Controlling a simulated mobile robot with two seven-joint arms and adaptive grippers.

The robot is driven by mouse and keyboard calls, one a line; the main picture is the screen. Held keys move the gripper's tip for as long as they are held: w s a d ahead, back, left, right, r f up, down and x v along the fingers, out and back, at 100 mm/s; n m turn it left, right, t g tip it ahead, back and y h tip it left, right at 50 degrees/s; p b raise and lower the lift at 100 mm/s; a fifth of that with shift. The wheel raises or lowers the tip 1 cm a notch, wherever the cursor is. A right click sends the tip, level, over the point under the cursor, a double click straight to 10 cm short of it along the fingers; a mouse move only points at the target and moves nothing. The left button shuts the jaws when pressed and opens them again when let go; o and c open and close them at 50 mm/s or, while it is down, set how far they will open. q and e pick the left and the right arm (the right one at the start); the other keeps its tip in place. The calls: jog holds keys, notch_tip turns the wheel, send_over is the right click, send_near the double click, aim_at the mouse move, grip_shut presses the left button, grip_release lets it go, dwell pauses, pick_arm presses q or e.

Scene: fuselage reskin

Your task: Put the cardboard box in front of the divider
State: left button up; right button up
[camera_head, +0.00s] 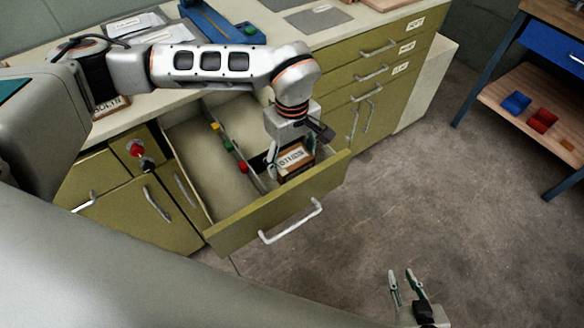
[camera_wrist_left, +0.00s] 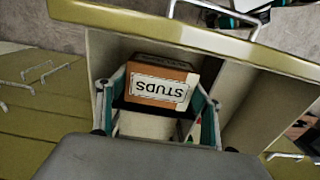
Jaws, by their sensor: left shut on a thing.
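My left gripper (camera_head: 290,152) reaches down into the open drawer (camera_head: 232,225). It is shut on the box, with a finger on each side in the left wrist view (camera_wrist_left: 158,105). The divider (camera_head: 240,158) is a long thin strip along the drawer, with yellow, green and red pieces on it. The box is right of the divider, near the drawer front. Whether it touches the drawer floor is unclear. My right gripper (camera_head: 402,288) is open and empty above the floor.
The drawer's left compartment (camera_head: 192,135) looks empty. A blue tool holder (camera_head: 220,25) and trays lie on the worktop. A red knob (camera_head: 136,148) is on the cabinet left of the drawer. A workbench (camera_head: 520,85) with coloured bins stands far right. Open floor lies between.

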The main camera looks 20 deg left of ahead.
aim_at(292, 158)
pick_arm(q)
jog(key=shift+f, duration=1.9)
jog(key=shift+f, duration=0.15)
jog(key=o, duration=1.5)
notch_tip(292, 158, up, 11)
jog(key=shift+r, duration=0.6)
